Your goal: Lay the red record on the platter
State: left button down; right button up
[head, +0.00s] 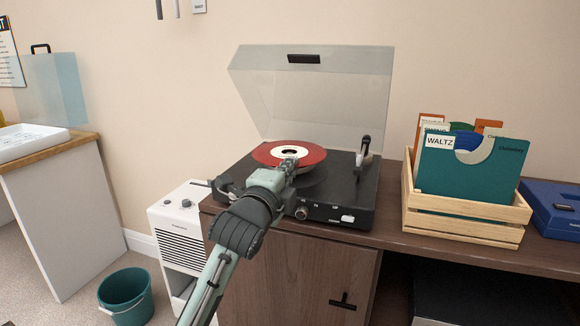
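The red record (313,154) with a white centre label is over the back left of the black turntable (350,195). It appears raised a little and offset from the dark platter (312,180), which shows below and to its right. My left gripper (289,163) reaches in from the front left and its fingers are at the record's near edge, seemingly pinching it. The gripper covers part of the record and platter, and the spindle is hidden. My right gripper is not in view.
The turntable's clear lid (315,95) stands open behind. The tonearm (364,150) is at the right of the platter. A wooden crate (465,228) of record sleeves stands to the right, with a blue case (553,208) beyond. A white heater (180,232) and green bucket (126,298) are lower left.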

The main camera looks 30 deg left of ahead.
pick_arm(q)
jog(key=shift+f+p, duration=0.45)
dwell(1.3)
jog(key=c, duration=1.6)
grip_release()
jog(key=shift+c, duration=0.2)
jog(key=v, duration=0.7)
jog(key=shift+s, duration=0.25)
